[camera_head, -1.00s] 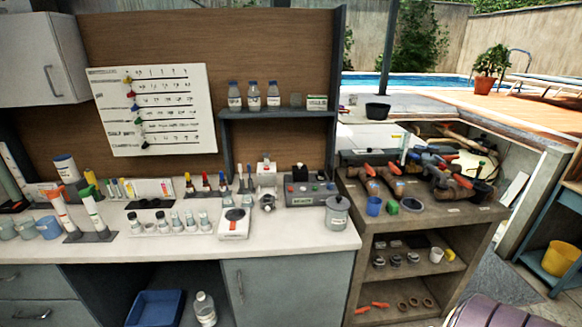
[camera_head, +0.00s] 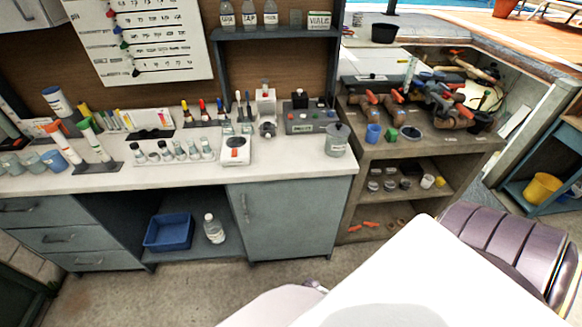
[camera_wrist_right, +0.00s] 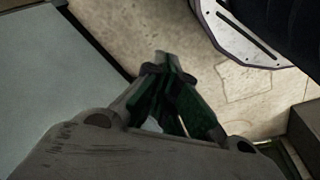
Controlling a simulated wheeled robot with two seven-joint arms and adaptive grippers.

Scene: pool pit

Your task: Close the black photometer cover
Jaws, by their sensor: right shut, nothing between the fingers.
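The photometer (camera_head: 306,120) looks like the grey box with a printed front and small coloured buttons, at the back of the white counter in the head view. A small black block (camera_head: 300,98), probably its cover, stands upright at its top rear. The exact angle of the cover is too small to tell. My right gripper (camera_wrist_right: 162,62) shows in the right wrist view with its dark green fingers together and empty, above the floor and away from the photometer. Neither gripper shows in the head view, and my left gripper is out of view.
A white dispenser-like device (camera_head: 266,108), a scale (camera_head: 236,150) and a lidded grey pot (camera_head: 337,142) stand near the photometer. Bottles line the shelf (camera_head: 275,33) above. A pipe bench (camera_head: 440,145) adjoins on the right. Bare floor (camera_head: 190,285) lies before the cabinets.

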